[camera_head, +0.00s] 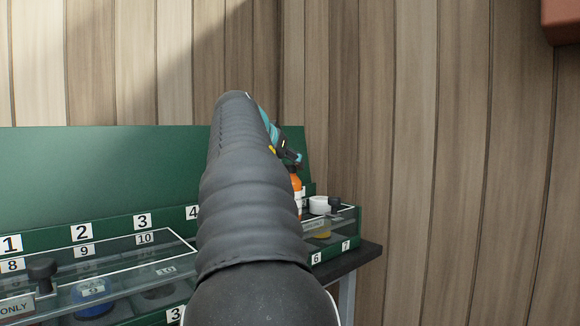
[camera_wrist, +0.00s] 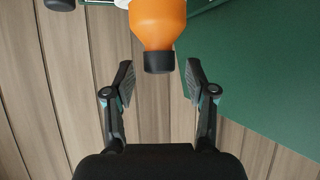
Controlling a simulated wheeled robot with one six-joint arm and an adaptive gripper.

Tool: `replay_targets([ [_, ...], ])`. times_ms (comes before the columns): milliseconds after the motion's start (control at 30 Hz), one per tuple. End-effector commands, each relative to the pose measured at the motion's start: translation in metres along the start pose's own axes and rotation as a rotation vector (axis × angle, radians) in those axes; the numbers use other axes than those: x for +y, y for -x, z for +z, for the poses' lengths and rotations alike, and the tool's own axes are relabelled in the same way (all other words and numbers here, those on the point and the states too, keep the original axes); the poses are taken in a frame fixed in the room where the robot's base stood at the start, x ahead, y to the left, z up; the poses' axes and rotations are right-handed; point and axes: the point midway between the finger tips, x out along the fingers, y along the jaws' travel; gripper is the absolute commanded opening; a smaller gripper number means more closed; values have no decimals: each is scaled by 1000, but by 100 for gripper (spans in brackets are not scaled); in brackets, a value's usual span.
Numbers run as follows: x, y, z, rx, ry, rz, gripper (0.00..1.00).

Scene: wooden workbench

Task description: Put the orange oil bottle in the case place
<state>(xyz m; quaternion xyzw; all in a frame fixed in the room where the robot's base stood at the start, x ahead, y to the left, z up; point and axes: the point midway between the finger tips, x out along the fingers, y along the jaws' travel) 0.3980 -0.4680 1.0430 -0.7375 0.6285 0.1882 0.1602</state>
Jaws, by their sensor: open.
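The orange oil bottle (camera_wrist: 158,22) shows in the wrist view at the top centre, with its black cap (camera_wrist: 159,62) pointing toward my gripper. My gripper (camera_wrist: 158,80) is open, with one finger on each side of the cap and a gap on both sides. In the head view the orange bottle (camera_head: 296,183) is mostly hidden behind my arm, and my gripper (camera_head: 290,155) shows only in part just above it. The green case (camera_head: 90,165) has numbered places, several with clear lids. The bottle stands at the case's right part.
A white round item (camera_head: 319,205) sits right of the bottle in the case. A black lid knob (camera_head: 42,269) stands up at the left. A blue item (camera_head: 93,303) lies under the clear lid. A wooden plank wall (camera_head: 440,150) rises behind; the bench edge (camera_head: 365,254) is at right.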

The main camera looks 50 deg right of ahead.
Motion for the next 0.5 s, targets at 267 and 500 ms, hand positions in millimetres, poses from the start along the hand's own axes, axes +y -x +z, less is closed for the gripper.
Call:
replay_targets([
  [267,-1,58,0,2,-1,-4,56],
  [500,0,90,0,0,0,-1,56],
])
